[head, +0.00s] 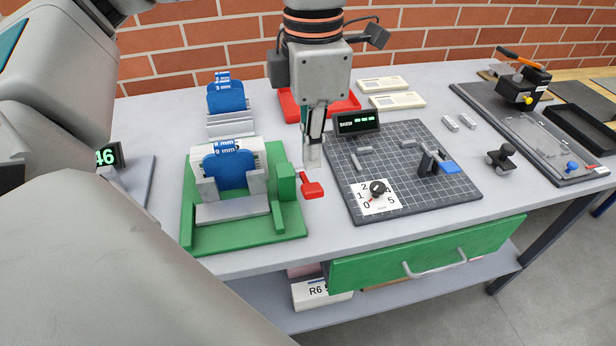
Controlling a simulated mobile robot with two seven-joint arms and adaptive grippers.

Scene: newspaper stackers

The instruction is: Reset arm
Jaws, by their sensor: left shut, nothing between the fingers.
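My left gripper (314,158) hangs pointing down over the middle of the table. Its fingers are together with nothing visible between them. It is between the green fixture (247,233) and the dark gridded board (400,190). The fingertips are close to a red-ended lever (313,190) at the fixture's right side; I cannot tell whether they touch. My left arm fills the left of the head view and hides part of the table. My right gripper does not show.
The green fixture holds a blue piece (229,168). A red tray (345,104) sits behind the gripper, and a small display (357,122) stands beside it. A dark tool board (530,140) lies at right. A green drawer (430,256) is below the table's front edge.

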